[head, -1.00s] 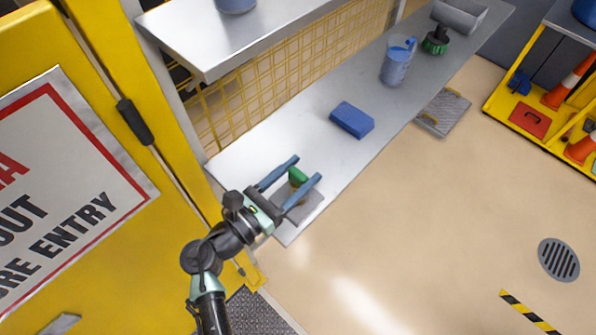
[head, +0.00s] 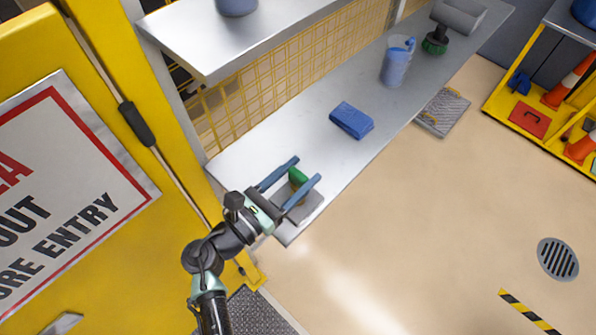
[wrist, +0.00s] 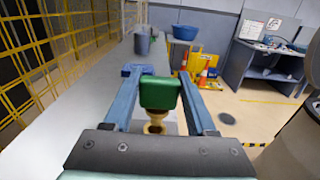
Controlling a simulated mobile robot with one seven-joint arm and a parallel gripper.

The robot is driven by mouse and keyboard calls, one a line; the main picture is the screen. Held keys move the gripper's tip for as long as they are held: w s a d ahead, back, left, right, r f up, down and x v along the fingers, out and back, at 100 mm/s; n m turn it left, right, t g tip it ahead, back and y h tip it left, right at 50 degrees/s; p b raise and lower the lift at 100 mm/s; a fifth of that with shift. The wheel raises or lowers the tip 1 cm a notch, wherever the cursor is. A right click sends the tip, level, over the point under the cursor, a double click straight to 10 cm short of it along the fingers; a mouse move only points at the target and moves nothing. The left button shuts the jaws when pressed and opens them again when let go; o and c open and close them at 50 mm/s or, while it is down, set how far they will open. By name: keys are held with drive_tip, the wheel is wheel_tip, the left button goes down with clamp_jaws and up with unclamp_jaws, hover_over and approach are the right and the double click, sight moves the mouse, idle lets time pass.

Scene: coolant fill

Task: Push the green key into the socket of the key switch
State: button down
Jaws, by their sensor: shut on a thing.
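The green key (wrist: 160,94) sits between the two blue fingers of my gripper (wrist: 162,80), which is shut on it. Its green head is uppermost, and a brass-coloured stem (wrist: 156,122) shows below it in the wrist view. In the head view the key (head: 298,175) is near the fingertips of my gripper (head: 308,168), over the near end of the metal shelf. A grey plate (head: 309,209), perhaps part of the key switch, lies under the fingers. The socket is hidden, and I cannot tell whether the stem is in it.
An upper shelf (head: 215,45) overhangs the back.

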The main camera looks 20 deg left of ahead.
sight(298, 186)
drive_tip(key=shift+f+b, duration=1.35)
drive_tip(key=shift+f, duration=0.45)
drive_tip(key=shift+c, duration=0.6)
unclamp_jaws()
drive_tip(key=shift+s, duration=0.1)
drive_tip(key=b+v, duration=0.3)
drive_tip(key=v, duration=0.9)
drive_tip(key=shift+s, duration=0.35)
drive_tip(key=shift+a+r, duration=0.1)
drive_tip(key=shift+a, duration=0.05)
